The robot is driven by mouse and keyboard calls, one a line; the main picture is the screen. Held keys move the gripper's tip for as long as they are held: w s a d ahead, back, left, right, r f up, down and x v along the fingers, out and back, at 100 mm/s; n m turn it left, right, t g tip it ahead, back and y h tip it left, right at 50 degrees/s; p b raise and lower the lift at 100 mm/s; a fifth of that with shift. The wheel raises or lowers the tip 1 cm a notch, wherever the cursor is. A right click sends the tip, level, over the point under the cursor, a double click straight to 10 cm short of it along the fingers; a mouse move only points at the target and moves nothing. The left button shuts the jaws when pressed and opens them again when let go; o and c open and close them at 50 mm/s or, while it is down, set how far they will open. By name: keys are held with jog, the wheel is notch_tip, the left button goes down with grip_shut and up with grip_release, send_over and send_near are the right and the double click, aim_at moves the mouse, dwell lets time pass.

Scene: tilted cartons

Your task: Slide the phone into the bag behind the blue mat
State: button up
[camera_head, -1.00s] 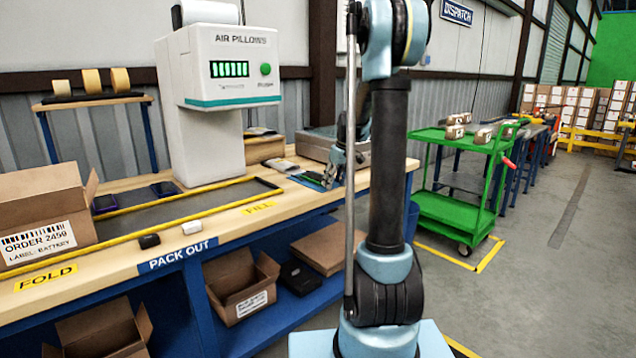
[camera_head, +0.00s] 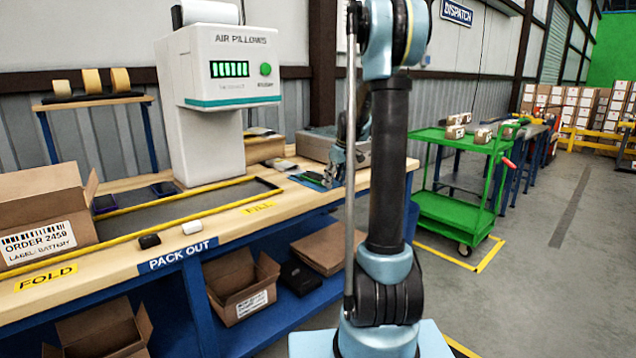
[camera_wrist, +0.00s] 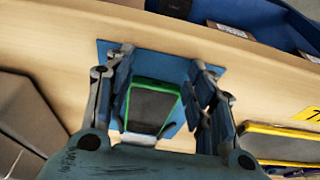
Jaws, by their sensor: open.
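The phone (camera_wrist: 152,106) is a dark slab with a bright green edge. It lies on the blue mat (camera_wrist: 178,68) in the wrist view. My gripper (camera_wrist: 163,84) is open, with one finger on each side of the phone; whether either finger touches it I cannot tell. In the head view my gripper (camera_head: 337,160) is over the blue mat (camera_head: 309,179) at the right part of the bench, partly behind my arm. A pale grey flat item (camera_head: 279,165) lies behind and left of the mat; I cannot tell if it is the bag. My gripper hides the area behind the mat in the wrist view.
A yellow-edged dark strip (camera_head: 215,205) runs along the bench. The bench front edge and lower blue shelf (camera_wrist: 245,14) show beyond the mat.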

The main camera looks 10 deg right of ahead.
aim_at(308, 173)
jog(key=shift+w+a, duration=0.1)
jog(key=shift+w+a, duration=0.7)
jog(key=shift+w, duration=0.25)
jog(key=shift+w+a, duration=0.7)
jog(key=shift+w, duration=0.25)
jog(key=shift+w+a, duration=0.1)
jog(key=shift+w, duration=0.1)
jog(key=shift+w+a, duration=0.75)
jog(key=shift+w, duration=0.25)
jog(key=shift+w+a, duration=0.7)
jog(key=shift+w, duration=0.25)
jog(key=shift+w, duration=0.1)
jog(key=shift+w+a, duration=0.75)
jog(key=shift+w, duration=0.25)
jog(key=shift+w+a, duration=0.7)
jog(key=shift+w, duration=0.25)
jog(key=shift+w+a, duration=0.1)
jog(key=shift+w+a, duration=0.6)
jog(key=shift+w, duration=0.25)
